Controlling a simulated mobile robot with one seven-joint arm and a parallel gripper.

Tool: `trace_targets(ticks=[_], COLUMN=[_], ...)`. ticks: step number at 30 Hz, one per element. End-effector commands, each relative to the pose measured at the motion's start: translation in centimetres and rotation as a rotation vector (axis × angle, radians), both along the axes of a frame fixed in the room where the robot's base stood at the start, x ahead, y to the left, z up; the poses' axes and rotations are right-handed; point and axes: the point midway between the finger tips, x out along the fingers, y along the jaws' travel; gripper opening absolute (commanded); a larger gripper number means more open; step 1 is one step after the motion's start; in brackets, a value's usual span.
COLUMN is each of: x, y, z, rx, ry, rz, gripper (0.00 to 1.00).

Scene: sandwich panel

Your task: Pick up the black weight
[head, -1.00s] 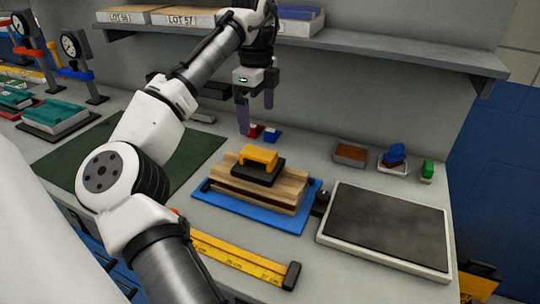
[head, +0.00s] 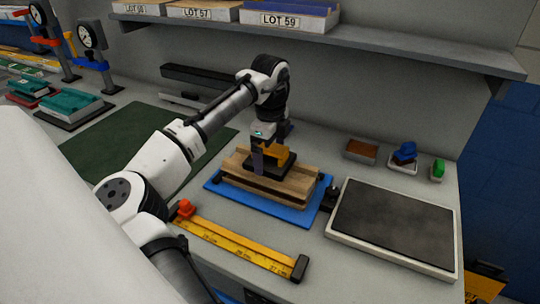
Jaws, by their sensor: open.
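The black weight (head: 284,166), a flat black block with a yellow handle on top, lies on a wood-coloured sandwich panel (head: 300,188). The panel rests on a blue board (head: 228,198). My gripper (head: 270,155) points down at the weight, with its jaws open. One finger shows in front of the handle's left part. The other finger is mostly hidden behind the handle and the wrist, so I cannot tell whether either touches it.
A dark-topped, pale-edged plate (head: 395,225) lies to the right. A yellow ruler (head: 238,248) lies in front. A brown-filled tray (head: 361,150), blue item (head: 405,152) and green item (head: 438,167) stand behind. A shelf (head: 350,50) with lot boxes hangs above.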

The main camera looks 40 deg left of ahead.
Motion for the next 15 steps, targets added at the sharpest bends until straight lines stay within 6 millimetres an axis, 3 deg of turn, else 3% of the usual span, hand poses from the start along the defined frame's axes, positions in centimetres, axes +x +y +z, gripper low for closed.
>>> trace_targets(ticks=[9,15], x=[0.01,0.01], y=[-0.03,-0.03], z=[-0.68,-0.65], rx=[-0.001,-0.001], ry=[-0.001,-0.001], rz=[0.000,0.000], gripper=[0.99,0.72])
